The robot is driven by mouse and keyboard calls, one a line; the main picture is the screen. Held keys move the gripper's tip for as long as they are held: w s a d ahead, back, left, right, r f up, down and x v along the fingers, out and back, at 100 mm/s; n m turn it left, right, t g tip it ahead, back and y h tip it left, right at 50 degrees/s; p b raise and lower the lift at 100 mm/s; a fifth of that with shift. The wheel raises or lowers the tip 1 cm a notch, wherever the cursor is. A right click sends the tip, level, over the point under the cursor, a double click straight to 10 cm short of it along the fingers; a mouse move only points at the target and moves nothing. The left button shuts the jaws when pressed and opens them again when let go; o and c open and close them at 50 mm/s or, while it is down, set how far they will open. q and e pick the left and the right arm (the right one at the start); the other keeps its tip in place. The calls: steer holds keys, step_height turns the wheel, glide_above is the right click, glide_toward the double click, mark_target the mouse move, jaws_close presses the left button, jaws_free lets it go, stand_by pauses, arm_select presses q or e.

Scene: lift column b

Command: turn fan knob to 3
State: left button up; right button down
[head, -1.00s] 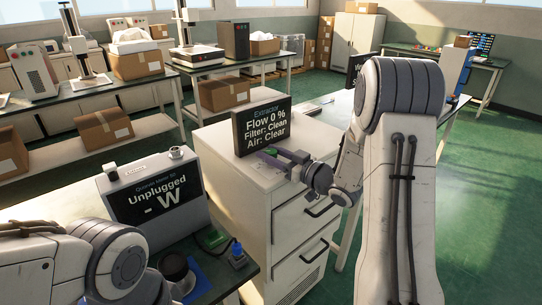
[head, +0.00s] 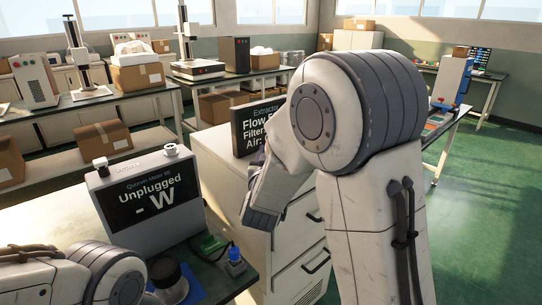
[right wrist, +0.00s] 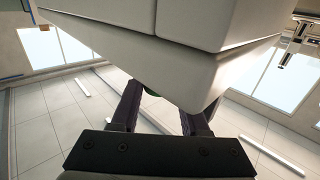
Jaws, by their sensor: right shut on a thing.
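The dark extractor display (head: 258,124) stands on the white drawer cabinet (head: 222,139). No fan knob can be made out in the head view. There my right wrist hangs in front of the cabinet, and its fingertips are hidden. In the right wrist view my right gripper (right wrist: 160,108) has two dark fingers, set apart around a thing mostly hidden behind a large white block (right wrist: 200,75). My left gripper is out of view.
A grey Quorvin meter (head: 145,198) reading "Unplugged - W" stands on the near bench. A dark round object (head: 168,271) on a blue mat, a green block (head: 210,242) and a blue-topped piece (head: 235,256) lie beside it. Open green floor (head: 475,200) is at the right.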

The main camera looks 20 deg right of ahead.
steer(key=m+g+h, duration=0.1)
steer(key=h, duration=0.1)
steer(key=m+g+h+p, duration=0.1)
steer(key=shift+w+a+r+m+h+p, duration=0.1)
steer(key=shift+r+m+h+p, duration=0.1)
steer(key=shift+m+h+p, duration=0.15)
steer(key=shift+m+g+h+p, duration=1)
steer(key=shift+m+g+h, duration=0.55)
steer(key=shift+g, duration=0.25)
steer(key=shift+c, duration=2.1)
jaws_free()
steer(key=shift+d, duration=0.2)
steer(key=shift+f, duration=0.1)
steer(key=shift+a, duration=0.15)
steer(key=shift+s+a, duration=0.25)
steer(key=v, duration=0.9)
steer(key=shift+a, duration=0.3)
